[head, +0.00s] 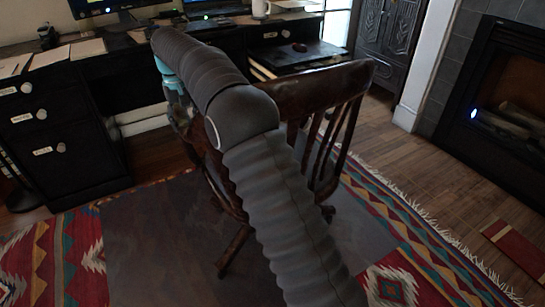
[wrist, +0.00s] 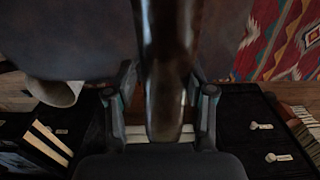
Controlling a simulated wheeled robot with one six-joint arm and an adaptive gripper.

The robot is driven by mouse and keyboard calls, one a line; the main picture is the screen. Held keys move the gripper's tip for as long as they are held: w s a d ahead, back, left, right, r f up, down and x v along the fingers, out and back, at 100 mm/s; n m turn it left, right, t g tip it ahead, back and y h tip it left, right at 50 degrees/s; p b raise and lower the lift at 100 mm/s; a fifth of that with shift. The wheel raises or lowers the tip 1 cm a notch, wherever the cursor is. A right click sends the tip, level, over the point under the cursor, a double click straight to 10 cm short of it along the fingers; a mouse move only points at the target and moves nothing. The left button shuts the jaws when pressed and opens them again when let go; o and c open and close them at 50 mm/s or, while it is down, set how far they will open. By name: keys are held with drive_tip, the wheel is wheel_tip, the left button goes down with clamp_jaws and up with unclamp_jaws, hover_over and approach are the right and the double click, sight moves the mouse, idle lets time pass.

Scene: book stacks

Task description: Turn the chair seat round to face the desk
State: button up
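The dark brown wooden chair (head: 318,90) stands on a mat in front of the desk (head: 70,130). Its slatted back is on the right and its seat side on the left, mostly hidden behind my arm. My gripper (head: 180,108) is at the chair's left side, partly hidden by my wrist. In the wrist view, a glossy brown chair part (wrist: 168,70), seemingly an armrest, runs between the two fingers of my gripper (wrist: 164,98). Narrow gaps show beside it, so the fingers look open around it. Contact cannot be made out.
A dark mat (head: 150,250) lies over a patterned rug (head: 395,275). A fireplace (head: 500,110) is at the right. Papers, a mug (head: 260,9) and screens stand on the desk. Bare wood floor (head: 410,165) shows right of the chair.

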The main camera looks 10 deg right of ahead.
drive_tip(key=o, duration=0.7)
drive_tip(key=shift+r, duration=5.05)
